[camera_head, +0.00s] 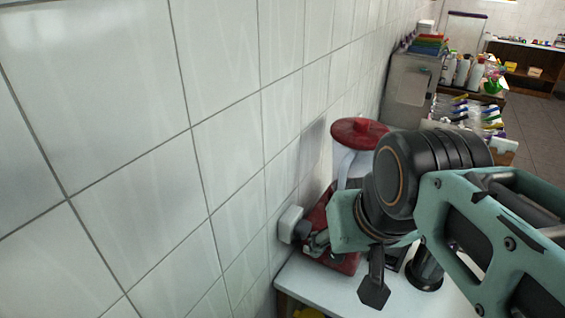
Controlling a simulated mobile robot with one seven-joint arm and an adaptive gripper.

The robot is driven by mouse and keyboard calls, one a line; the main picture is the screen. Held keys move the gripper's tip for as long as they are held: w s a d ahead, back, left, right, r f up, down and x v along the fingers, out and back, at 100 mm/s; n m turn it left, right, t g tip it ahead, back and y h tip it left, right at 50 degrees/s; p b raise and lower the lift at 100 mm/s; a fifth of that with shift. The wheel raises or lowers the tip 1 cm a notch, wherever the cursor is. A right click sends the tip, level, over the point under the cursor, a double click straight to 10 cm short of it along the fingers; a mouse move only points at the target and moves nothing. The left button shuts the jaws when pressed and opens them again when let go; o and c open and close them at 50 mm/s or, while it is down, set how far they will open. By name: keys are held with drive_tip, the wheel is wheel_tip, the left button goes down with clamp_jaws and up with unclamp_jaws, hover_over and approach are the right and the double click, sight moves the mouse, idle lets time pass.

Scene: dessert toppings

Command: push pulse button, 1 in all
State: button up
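A blender stands on a white counter against the tiled wall, with a round red lid (359,131), a pale jar (345,165) and a red base (345,262). My gripper (345,268) is in front of the blender's base and covers much of it. One dark finger pad (374,292) hangs down over the counter, and teal finger links reach left towards the base. The other fingertip is not clear, so I cannot tell how far the fingers are apart. I cannot make out the pulse button, nor whether my gripper touches the base.
A white box (290,222) is fixed to the wall left of the base. The white counter (325,290) is clear at the front left. A dark cup-like object (425,270) is under my arm. Beyond are a metal cabinet (407,88), bottles (461,72) and a topping rack (470,112).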

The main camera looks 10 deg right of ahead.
drive_tip(key=shift+a, duration=0.1)
clamp_jaws()
idle(1.5)
